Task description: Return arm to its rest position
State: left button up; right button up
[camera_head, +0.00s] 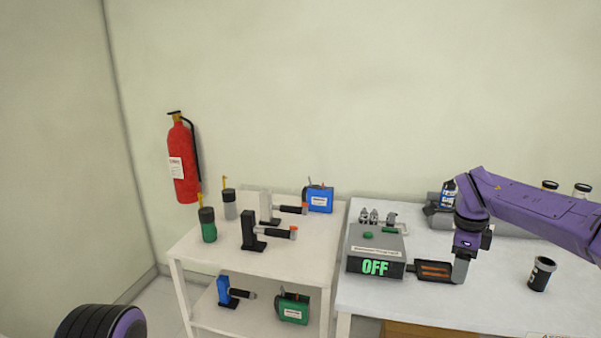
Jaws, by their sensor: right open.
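My right arm (535,209) is purple and reaches in from the right above the white table (440,310). My right gripper (462,268) points down at its end and is open. Its fingers are just right of a black holder with an orange inside (432,271), which sits beside a grey box (376,248) with a green OFF display. Whether the fingers touch the holder I cannot tell. A rounded black and purple part of mine (98,322) shows at the bottom left. My left gripper is not in view.
A black cup-like container (541,273) stands on the table right of my gripper. A white shelf cart (305,255) with several tools is to the left. A red fire extinguisher (183,165) hangs on the wall.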

jog(key=s+f+n+t+h, duration=0.3)
jog(key=f+h, duration=0.1)
jog(key=f, duration=0.6)
jog(key=s+f+n+t+h, duration=0.3)
jog(key=f+n+h, duration=0.1)
jog(key=f, duration=0.7)
jog(key=s+a+f+n+y, duration=0.2)
jog(key=s+a+f+n, duration=0.1)
jog(key=s+f, duration=0.3)
jog(key=s+a+f+n+y, duration=0.2)
jog(key=s+a+f+n, duration=0.15)
jog(key=s, duration=0.45)
jog(key=s+f+n+g, duration=0.1)
jog(key=s+f+n, duration=0.1)
jog(key=s, duration=0.7)
jog(key=s+f+n+g+y, duration=0.1)
jog(key=s+f+n+g, duration=0.1)
jog(key=s, duration=0.7)
jog(key=shift+s+f+y, duration=0.3)
jog(key=shift+s+f, duration=0.05)
jog(key=shift+f, duration=0.5)
jog(key=shift+n, duration=0.25)
